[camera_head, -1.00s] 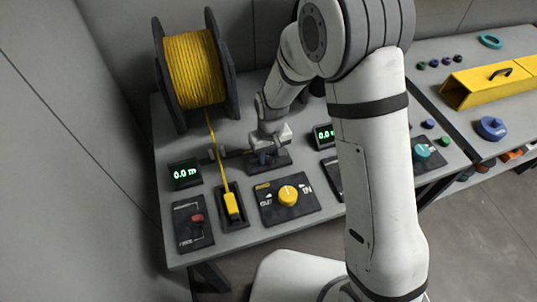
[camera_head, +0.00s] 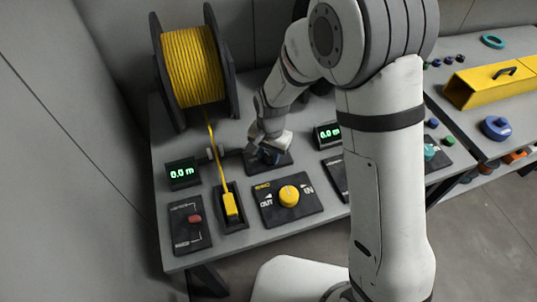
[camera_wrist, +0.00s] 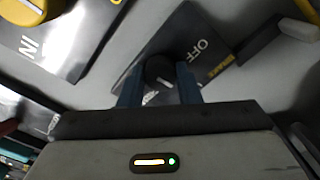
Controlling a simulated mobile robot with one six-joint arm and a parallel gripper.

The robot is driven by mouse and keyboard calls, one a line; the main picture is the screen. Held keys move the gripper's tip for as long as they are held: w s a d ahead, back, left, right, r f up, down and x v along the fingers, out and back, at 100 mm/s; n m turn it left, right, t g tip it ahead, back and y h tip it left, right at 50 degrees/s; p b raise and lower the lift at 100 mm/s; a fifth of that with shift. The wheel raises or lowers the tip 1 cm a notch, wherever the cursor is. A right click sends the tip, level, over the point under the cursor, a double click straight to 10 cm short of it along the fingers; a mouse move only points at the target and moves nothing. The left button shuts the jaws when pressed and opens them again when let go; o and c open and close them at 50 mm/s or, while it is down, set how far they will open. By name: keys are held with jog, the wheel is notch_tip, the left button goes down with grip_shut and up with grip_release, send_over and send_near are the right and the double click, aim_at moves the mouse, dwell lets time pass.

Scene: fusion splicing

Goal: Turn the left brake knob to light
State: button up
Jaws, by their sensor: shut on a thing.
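The left brake knob (camera_wrist: 159,69) is small, round and dark with a pale pointer line. It sits on a dark brake panel (camera_wrist: 192,28) lettered OFF; the light mark is not readable. My gripper (camera_wrist: 160,76) has its two blue fingers on either side of the knob, shut on it. In the head view my gripper (camera_head: 266,150) is low over the brake panel (camera_head: 281,162), and hides the knob there.
A yellow knob (camera_head: 289,196) on an IN/OUT panel (camera_head: 309,207) is just in front. A yellow cable spool (camera_head: 193,66), a yellow-handled lever (camera_head: 230,205), a red knob (camera_head: 195,219) and 0.0 m displays (camera_head: 182,173) (camera_head: 327,134) stand around it.

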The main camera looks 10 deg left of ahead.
aim_at(270, 157)
jog(key=shift+m, duration=0.5)
jog(key=o, duration=1)
notch_tip(270, 157, up, 8)
jog(key=shift+s+d+f, duration=0.1)
dwell(0.5)
